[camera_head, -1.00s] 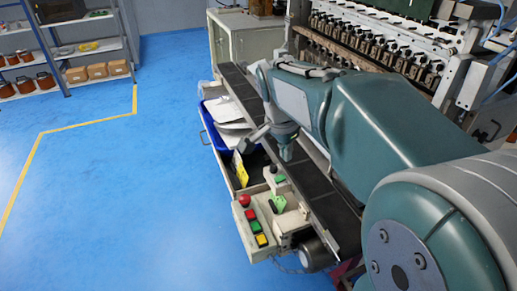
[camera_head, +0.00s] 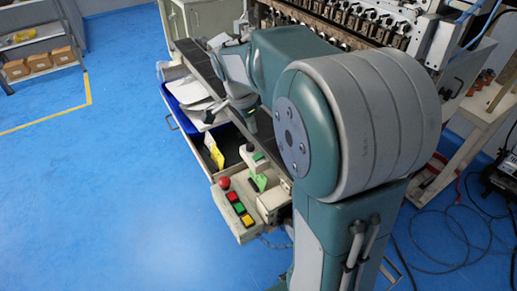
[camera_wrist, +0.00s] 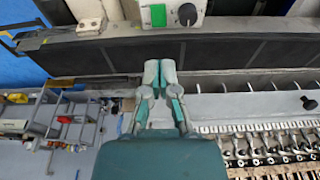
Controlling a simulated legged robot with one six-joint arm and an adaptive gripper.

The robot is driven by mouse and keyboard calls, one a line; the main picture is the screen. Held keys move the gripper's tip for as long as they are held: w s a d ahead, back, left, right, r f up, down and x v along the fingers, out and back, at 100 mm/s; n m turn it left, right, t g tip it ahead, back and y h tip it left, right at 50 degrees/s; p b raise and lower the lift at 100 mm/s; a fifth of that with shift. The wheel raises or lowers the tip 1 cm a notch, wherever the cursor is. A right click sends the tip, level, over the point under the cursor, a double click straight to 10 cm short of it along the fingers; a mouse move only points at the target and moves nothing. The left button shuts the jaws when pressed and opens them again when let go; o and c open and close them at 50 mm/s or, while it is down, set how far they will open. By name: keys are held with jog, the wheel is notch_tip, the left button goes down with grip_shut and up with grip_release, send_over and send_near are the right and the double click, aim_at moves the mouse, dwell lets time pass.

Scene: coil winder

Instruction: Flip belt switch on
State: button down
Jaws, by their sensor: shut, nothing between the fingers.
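A small white switch box with a green button (camera_wrist: 158,15) and a round black knob (camera_wrist: 187,14) is at the top edge of the wrist view. In the head view this box (camera_head: 254,156) sits beside the conveyor belt, near its front end. I cannot tell which way the knob is set. My gripper (camera_wrist: 160,68) is shut and empty in the wrist view. Its fingertips are over the near edge of the dark belt (camera_wrist: 230,50), below the box in the picture and apart from it.
A control panel (camera_head: 232,205) with a red knob and coloured buttons stands in front of the box. A blue bin (camera_head: 186,97) with white sheets and a yellow tag (camera_head: 214,152) are to its left. The winder machine (camera_head: 370,22) stands behind. Blue floor at left is clear.

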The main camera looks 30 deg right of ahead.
aim_at(256, 157)
jog(key=x, duration=0.9)
jog(key=shift+d, duration=0.2)
jog(key=shift+f, duration=0.5)
jog(key=shift+d, duration=0.1)
jog(key=shift+f+y, duration=0.25)
jog(key=shift+y, duration=0.15)
jog(key=shift+s+a, duration=0.1)
jog(key=shift+a, duration=0.15)
jog(key=shift+a+r, duration=0.15)
jog(key=shift+a, duration=0.5)
